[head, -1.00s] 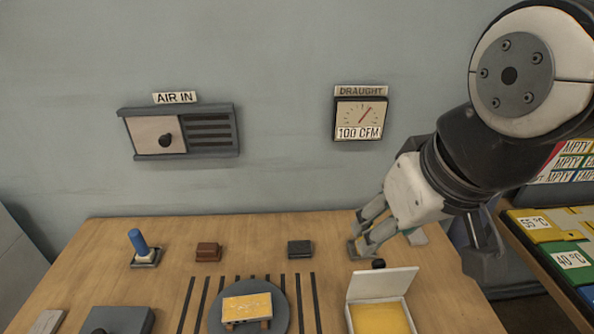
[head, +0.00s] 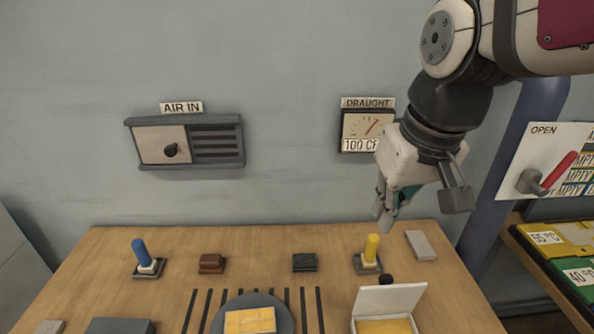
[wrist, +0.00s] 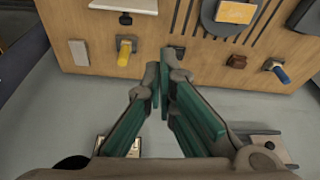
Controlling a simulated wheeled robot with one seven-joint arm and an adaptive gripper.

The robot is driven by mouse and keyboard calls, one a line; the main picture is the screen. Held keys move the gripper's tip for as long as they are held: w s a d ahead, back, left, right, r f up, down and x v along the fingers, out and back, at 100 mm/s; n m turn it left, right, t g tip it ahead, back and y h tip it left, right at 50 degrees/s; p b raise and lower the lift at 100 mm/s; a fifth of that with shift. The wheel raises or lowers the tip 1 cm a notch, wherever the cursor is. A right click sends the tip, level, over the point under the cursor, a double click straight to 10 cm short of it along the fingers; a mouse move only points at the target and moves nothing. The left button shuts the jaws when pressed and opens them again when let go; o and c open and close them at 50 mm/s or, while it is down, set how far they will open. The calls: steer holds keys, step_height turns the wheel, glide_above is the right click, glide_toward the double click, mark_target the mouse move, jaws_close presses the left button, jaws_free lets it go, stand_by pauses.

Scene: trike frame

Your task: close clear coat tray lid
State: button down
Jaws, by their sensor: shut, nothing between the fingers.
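The clear coat tray (head: 384,327) is a white box with yellow inside, at the front right of the bench. Its white lid (head: 390,299) stands open, tilted up at the back edge, with a black knob (head: 387,280) behind it. The lid and knob (wrist: 126,19) also show at the top of the wrist view. My gripper (head: 384,222) is shut and empty, in the air above and behind the tray, near a yellow-handled tool. Its closed fingers also show in the wrist view (wrist: 165,72).
The yellow-handled tool (head: 371,250) stands upright just behind the tray, with a grey block (head: 420,245) to its right. A round grey plate (head: 280,309) with a yellow panel (head: 250,321) lies left of the tray. A red-handled lever (head: 558,172) sits on a board at right.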

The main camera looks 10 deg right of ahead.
steer(key=w+d+f+m+g+b, duration=0.1)
steer(key=w+d+f+g, duration=0.1)
steer(key=w+d+f, duration=0.4)
steer(key=w+d+f+m+g+b, duration=0.1)
steer(key=w+d+f+g, duration=0.25)
steer(key=w+f, duration=0.4)
steer(key=s+p+x, duration=0.1)
steer(key=s+x, duration=0.1)
steer(key=x, duration=0.8)
steer(key=shift+s+a+t+p, duration=0.2)
steer(key=shift+a+t+p, duration=0.1)
steer(key=shift+a+t, duration=0.1)
